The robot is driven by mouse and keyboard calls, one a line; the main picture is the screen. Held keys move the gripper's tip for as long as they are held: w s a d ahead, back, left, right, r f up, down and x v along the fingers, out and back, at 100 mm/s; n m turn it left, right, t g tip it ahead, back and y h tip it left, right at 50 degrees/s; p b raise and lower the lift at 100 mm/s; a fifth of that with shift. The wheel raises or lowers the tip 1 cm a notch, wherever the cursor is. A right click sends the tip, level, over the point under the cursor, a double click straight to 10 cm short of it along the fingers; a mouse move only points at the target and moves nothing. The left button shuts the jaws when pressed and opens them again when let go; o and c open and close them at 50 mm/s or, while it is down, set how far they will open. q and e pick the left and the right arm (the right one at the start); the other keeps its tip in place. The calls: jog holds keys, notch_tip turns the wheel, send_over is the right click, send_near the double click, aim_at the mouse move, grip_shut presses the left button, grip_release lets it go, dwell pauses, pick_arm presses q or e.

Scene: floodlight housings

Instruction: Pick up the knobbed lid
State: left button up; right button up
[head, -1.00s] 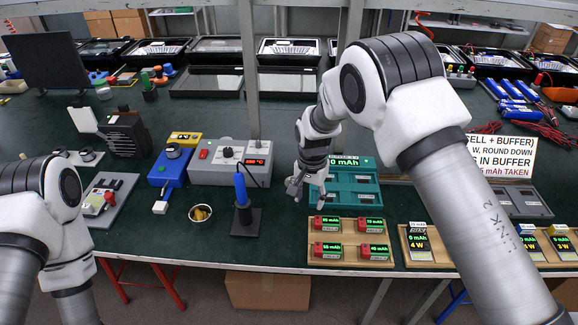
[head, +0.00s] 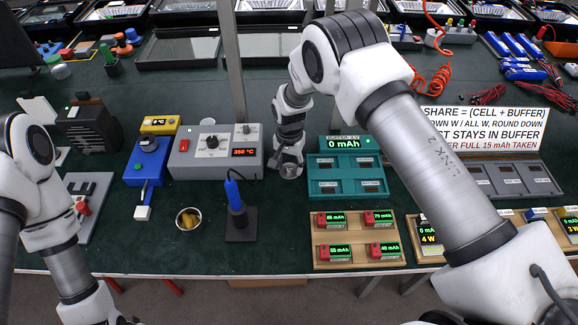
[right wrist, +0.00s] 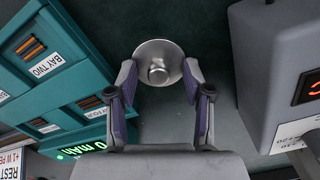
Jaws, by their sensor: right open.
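The knobbed lid is a round silver metal disc (right wrist: 158,62) with a small round knob in its middle. It lies on the dark green bench between the teal bay unit (head: 345,178) and the grey soldering station (head: 214,152). In the head view the lid (head: 290,171) shows only partly under my right gripper. My right gripper (right wrist: 159,75) is open, its two purple-padded fingers on either side of the lid's near part, with nothing held. Whether the fingers touch the lid I cannot tell. My left arm shows at the left edge of the head view, but its gripper is out of the frame.
The teal unit stands close on one side of my right gripper and the grey station, reading 350 °C, on the other.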

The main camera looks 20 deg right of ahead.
jog(key=shift+s, duration=0.15)
jog(key=c, duration=0.4)
grip_shut()
